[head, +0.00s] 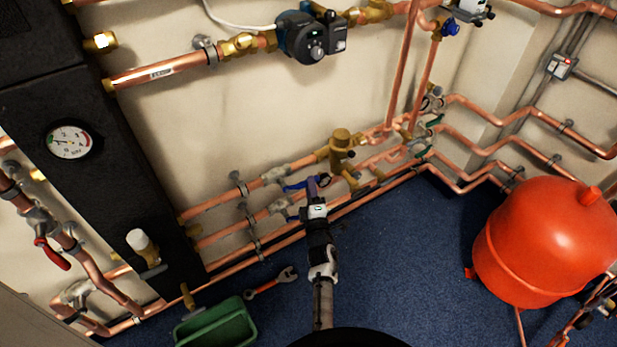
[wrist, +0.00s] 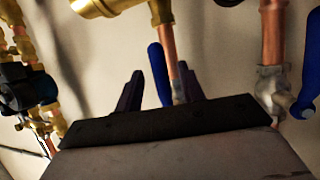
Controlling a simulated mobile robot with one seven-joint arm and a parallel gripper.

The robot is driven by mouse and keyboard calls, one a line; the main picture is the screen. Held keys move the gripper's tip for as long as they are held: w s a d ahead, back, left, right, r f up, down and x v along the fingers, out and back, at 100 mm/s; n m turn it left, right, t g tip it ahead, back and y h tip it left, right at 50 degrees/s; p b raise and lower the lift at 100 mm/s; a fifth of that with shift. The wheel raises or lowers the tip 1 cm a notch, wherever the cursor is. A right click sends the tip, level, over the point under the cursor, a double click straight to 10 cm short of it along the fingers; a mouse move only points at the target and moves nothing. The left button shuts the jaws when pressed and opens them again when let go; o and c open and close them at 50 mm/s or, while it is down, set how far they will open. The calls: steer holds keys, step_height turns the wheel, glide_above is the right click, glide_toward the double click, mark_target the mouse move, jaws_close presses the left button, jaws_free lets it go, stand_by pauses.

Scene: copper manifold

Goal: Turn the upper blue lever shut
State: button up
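The upper blue lever (head: 296,187) sits at a valve on the upper copper pipe low on the wall in the head view. In the wrist view a blue lever (wrist: 159,74) stands between my two dark fingers, nearer the left one, with a gap visible on each side. My gripper (head: 318,187) is open at the lever's right end in the head view and hides part of it. It also shows in the wrist view (wrist: 162,90). A second blue lever (wrist: 309,65) is at the right edge of the wrist view, beside a grey valve (wrist: 275,88).
Parallel copper pipes (head: 225,205) run along the wall around the valves. A brass fitting (head: 341,145) stands just right of my gripper. A wrench (head: 270,284) and a green bin (head: 217,328) are on the blue floor. A red tank (head: 545,240) stands right.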

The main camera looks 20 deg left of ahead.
steer(key=x, duration=0.4)
steer(key=shift+w+a, duration=0.15)
steer(key=shift+w, duration=0.1)
jaws_close()
